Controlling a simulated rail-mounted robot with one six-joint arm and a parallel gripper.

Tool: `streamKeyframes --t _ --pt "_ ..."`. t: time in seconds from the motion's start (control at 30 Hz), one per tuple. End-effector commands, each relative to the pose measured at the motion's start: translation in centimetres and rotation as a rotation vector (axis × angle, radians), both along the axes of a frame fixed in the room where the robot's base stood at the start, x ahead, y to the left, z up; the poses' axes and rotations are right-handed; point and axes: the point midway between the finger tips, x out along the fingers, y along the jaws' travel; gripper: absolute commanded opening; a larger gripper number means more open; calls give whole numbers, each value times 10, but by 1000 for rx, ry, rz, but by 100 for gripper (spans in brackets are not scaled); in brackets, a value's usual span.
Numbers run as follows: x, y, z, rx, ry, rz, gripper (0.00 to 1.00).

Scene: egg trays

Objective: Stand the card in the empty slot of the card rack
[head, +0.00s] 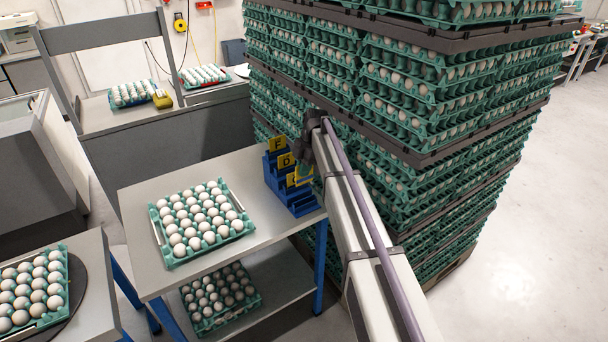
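The blue stepped card rack (300,204) stands at the back right corner of the table, against the egg stack side. Yellow cards with dark letters stand in it: an F card (278,144) at the top and a D card (286,161) below it. Another yellow card (292,181) shows lower down, its letter partly hidden. My gripper (306,170) is at the right side of the rack, beside a small yellow piece that may be a card. The fingers are too small and dark to tell whether they are shut on it. The lowest step of the rack looks bare.
A green egg tray (165,235) full of white eggs lies on the grey table (135,200), left of the rack. Another tray sits on the shelf below. Tall stacks of egg trays (400,130) rise close behind and right of my arm.

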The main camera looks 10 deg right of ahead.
Motion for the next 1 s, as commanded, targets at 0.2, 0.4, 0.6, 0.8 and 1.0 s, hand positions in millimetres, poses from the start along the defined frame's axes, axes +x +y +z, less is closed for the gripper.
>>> streamKeyframes --t 0.2,0.4,0.6,0.8,1.0 --pt "0 0 -22 0 0 -3 0" --pt "0 0 -52 0 0 -4 0" --pt "0 0 -67 0 0 -4 0" --pt "0 0 -66 0 0 -5 0" --pt "0 0 -66 0 0 -5 0"
